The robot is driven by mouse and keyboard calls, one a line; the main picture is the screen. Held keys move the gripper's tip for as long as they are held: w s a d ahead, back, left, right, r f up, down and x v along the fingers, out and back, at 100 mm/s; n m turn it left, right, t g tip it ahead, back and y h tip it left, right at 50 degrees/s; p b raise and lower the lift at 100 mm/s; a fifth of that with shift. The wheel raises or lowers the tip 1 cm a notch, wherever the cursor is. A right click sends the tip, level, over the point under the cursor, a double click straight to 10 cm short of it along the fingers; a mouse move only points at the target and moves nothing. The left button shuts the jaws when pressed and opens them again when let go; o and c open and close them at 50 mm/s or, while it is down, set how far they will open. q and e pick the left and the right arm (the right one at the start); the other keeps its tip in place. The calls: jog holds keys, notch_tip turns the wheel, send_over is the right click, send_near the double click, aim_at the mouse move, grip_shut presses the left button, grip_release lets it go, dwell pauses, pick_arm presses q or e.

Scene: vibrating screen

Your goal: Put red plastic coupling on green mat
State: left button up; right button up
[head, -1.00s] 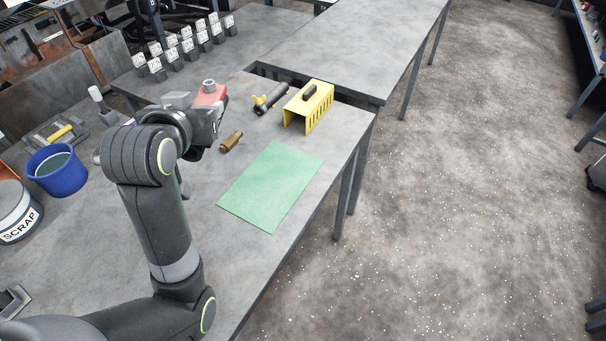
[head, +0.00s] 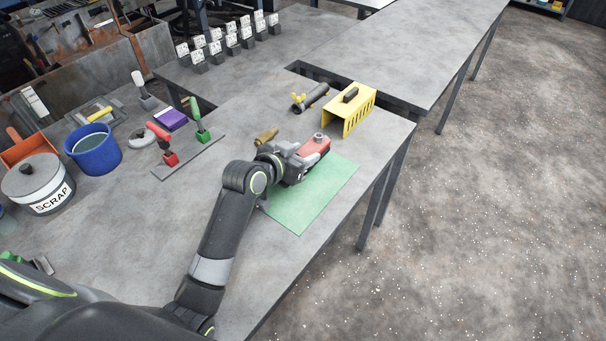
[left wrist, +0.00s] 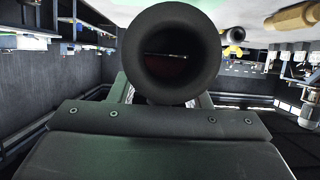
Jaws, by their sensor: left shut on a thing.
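The red plastic coupling (head: 315,149), with a grey stub on top, is held by my left gripper (head: 306,160) in the head view. My left gripper is shut on it. Both are over the far part of the green mat (head: 312,205); I cannot tell whether the coupling touches the mat. The gripper and coupling hide the mat's far left area. In the left wrist view a dark round opening (left wrist: 174,53) with a dull reddish inside fills the upper middle. My right gripper is not in view.
A brass fitting (head: 266,136) lies just left of the gripper. A dark pipe piece with yellow handles (head: 311,97) and a yellow slotted cover (head: 352,108) stand beyond the mat. A blue bucket (head: 93,152) and a scrap bin (head: 40,188) are far left.

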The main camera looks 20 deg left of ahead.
pick_arm(q)
notch_tip(320, 180, down, 6)
dwell(0.4)
jog(key=shift+f, duration=0.15)
jog(key=o, duration=0.8)
jog(key=shift+f, duration=0.15)
jog(key=o, duration=0.4)
jog(key=shift+o, duration=0.2)
